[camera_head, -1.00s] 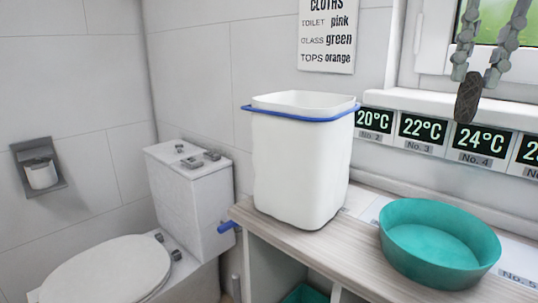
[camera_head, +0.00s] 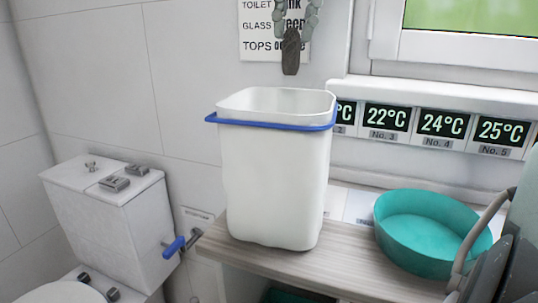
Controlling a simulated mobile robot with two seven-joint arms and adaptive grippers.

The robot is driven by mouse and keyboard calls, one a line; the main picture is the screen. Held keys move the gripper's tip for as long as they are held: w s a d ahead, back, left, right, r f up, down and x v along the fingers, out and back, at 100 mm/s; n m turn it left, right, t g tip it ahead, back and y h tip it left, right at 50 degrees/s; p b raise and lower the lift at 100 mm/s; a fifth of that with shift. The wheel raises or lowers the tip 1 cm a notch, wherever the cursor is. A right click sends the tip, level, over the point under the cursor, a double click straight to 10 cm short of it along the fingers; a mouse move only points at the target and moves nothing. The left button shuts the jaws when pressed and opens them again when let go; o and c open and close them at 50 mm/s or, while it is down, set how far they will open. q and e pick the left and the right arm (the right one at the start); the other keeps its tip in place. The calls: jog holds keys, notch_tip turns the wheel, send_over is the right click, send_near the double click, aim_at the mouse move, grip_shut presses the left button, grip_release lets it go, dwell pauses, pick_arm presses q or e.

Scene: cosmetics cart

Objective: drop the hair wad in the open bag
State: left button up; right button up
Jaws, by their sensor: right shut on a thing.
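The open bag (camera_head: 275,185) is white, upright and wide-mouthed, with a blue band around its rim. It stands on the wooden counter. My right gripper (camera_head: 291,32) comes down from the top edge, shut on the dark brown hair wad (camera_head: 290,54). The wad hangs between the two grey fingers. In the picture it is just above the back part of the bag's mouth, apart from the rim. Its exact depth over the opening is hard to tell. The inside bottom of the bag is hidden. My left gripper is not in view.
A teal basin (camera_head: 432,235) stands on the wooden counter (camera_head: 330,272) right of the bag. Temperature signs (camera_head: 442,128) line the wall under the window. A cloths sign (camera_head: 262,30) hangs behind my gripper.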

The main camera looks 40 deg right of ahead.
aim_at(295, 75)
jog(key=shift+s+f, duration=0.1)
jog(key=shift+f, duration=2.45)
jog(key=o, duration=0.8)
jog(key=shift+d+r, duration=0.1)
jog(key=shift+r, duration=0.05)
jog(key=r, duration=0.4)
jog(key=d+r, duration=0.1)
jog(key=r, duration=0.2)
jog(key=d+r, duration=0.1)
jog(key=r, duration=0.3)
jog(key=shift+s+r, duration=0.15)
jog(key=shift+r, duration=0.15)
